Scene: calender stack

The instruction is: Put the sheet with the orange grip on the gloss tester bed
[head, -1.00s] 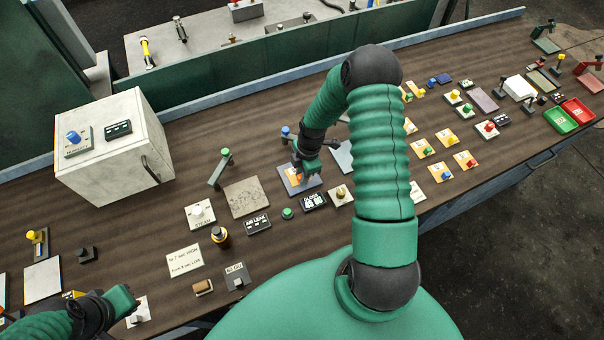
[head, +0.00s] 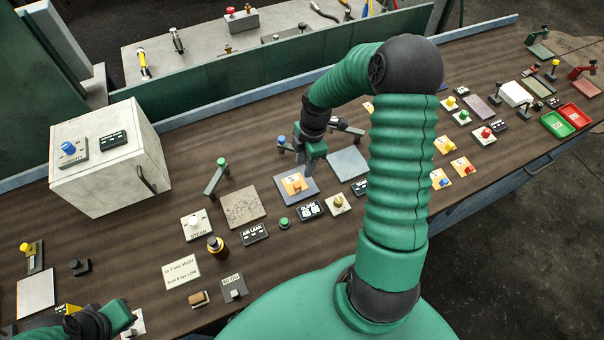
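The sheet with the orange grip (head: 293,183), a small yellow-orange square, lies on the dark blue-grey gloss tester bed (head: 309,193), inside its edges. The GLOSS display (head: 310,209) stands just in front of the bed. My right gripper (head: 314,167) is above and slightly behind the sheet to its right, apart from it. Its fingers point down and look parted and empty. My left gripper (head: 128,312) is low at the left edge of the bench, and its fingers are not clear.
A grey plate (head: 348,163) lies right of the bed. A speckled plate (head: 243,206) and a green-topped post (head: 217,177) are left. Other sheets with coloured grips (head: 462,167) lie to the right, some hidden by my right arm. A white cabinet (head: 110,160) stands at left.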

